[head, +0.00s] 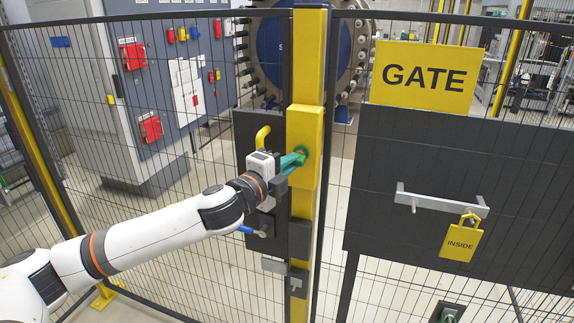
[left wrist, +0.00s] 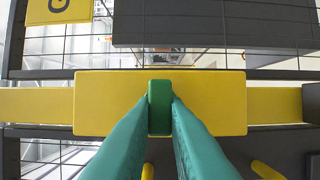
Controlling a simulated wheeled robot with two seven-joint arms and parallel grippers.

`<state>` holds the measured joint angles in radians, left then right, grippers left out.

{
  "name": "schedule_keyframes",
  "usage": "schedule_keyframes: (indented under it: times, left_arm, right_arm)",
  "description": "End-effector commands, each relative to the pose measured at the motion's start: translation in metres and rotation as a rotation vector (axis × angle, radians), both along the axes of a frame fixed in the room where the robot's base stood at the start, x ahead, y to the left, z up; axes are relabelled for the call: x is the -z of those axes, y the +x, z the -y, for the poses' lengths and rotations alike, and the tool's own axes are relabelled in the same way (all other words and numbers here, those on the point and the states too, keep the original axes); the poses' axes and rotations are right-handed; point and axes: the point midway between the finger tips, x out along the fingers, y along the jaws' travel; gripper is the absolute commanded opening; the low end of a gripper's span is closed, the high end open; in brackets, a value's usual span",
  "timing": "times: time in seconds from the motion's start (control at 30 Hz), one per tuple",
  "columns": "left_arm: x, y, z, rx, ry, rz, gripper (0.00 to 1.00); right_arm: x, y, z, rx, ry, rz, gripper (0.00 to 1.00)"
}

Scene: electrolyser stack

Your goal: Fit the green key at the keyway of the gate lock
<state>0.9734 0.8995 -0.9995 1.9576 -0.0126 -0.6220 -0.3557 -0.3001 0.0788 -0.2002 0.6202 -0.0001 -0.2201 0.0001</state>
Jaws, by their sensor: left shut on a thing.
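The green key (head: 303,152) is at the front face of the yellow gate lock (head: 305,125) on the yellow post. My left gripper (head: 293,160) is shut on the key, its teal fingers pointing at the lock. In the left wrist view the key (left wrist: 159,106) stands as a green block between my left fingertips (left wrist: 160,118), in front of the middle of the yellow lock (left wrist: 215,100). The keyway is hidden behind the key. I cannot tell whether the key touches the lock or sits in it. My right gripper is not in view.
A mesh fence runs on both sides of the post. A yellow handle (head: 262,136) and a blue lever (head: 247,230) are close to my left gripper. On the right are the GATE sign (head: 427,77), a grey bar handle (head: 440,200) and the yellow INSIDE tag (head: 461,242).

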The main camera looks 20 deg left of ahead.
Motion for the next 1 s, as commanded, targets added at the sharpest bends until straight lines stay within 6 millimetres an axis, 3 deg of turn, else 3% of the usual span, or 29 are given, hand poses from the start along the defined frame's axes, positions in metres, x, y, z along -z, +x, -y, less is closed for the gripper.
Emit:
schedule_keyframes:
  times: [0.13, 0.17, 0.3, 0.67, 0.77, 1.0]
  left_arm:
    - [-0.001, 0.000, 0.000, 0.000, 0.000, 0.001, 0.00]
    - [-0.001, 0.000, 0.000, 0.000, 0.000, 0.001, 0.15]
    - [0.000, 0.000, 0.000, 0.000, 0.000, 0.001, 0.38]
    - [0.001, -0.004, -0.002, 0.000, 0.000, 0.000, 0.39]
    - [0.003, -0.014, -0.005, 0.000, 0.001, 0.001, 0.39]
    - [0.005, -0.061, -0.022, -0.001, 0.003, 0.001, 0.39]
  right_arm:
    - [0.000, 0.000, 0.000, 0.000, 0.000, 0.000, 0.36]
    - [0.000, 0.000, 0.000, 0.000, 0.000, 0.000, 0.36]
    - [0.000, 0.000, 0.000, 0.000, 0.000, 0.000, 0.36]
    - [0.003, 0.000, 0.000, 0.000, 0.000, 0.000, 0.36]
    - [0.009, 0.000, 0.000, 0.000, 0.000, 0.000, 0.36]
    - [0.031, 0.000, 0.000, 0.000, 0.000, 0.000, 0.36]
